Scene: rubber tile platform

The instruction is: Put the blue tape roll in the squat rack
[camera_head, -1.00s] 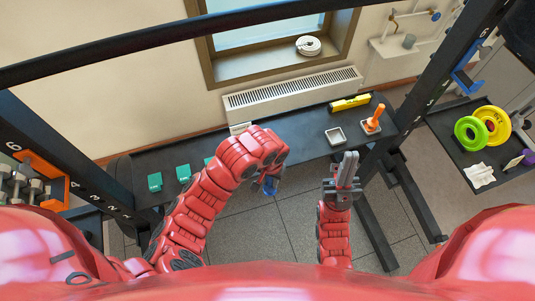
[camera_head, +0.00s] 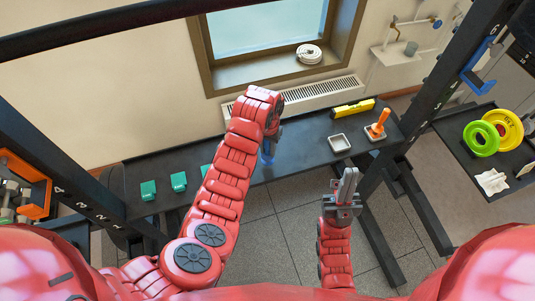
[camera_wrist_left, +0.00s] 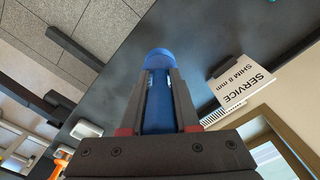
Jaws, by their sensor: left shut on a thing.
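My left gripper (camera_head: 268,132) is shut on the blue tape roll (camera_head: 267,153), above the long black shelf. In the left wrist view the blue roll (camera_wrist_left: 158,56) sits between the two fingers (camera_wrist_left: 158,98), its rounded end sticking out past the tips. The squat rack shows as black uprights with numbers, one at the right (camera_head: 437,95) and one at the left (camera_head: 60,178). My right gripper (camera_head: 347,187) points up, apart from everything, with its fingers close together; whether they touch is unclear.
On the black shelf (camera_head: 300,150) are teal blocks (camera_head: 179,181), a small white tray (camera_head: 339,143), an orange-handled item (camera_head: 380,120) and a yellow level (camera_head: 353,108). Coloured plates (camera_head: 482,138) lie at right. The wrist view shows a white "SERVICE" sign (camera_wrist_left: 236,88).

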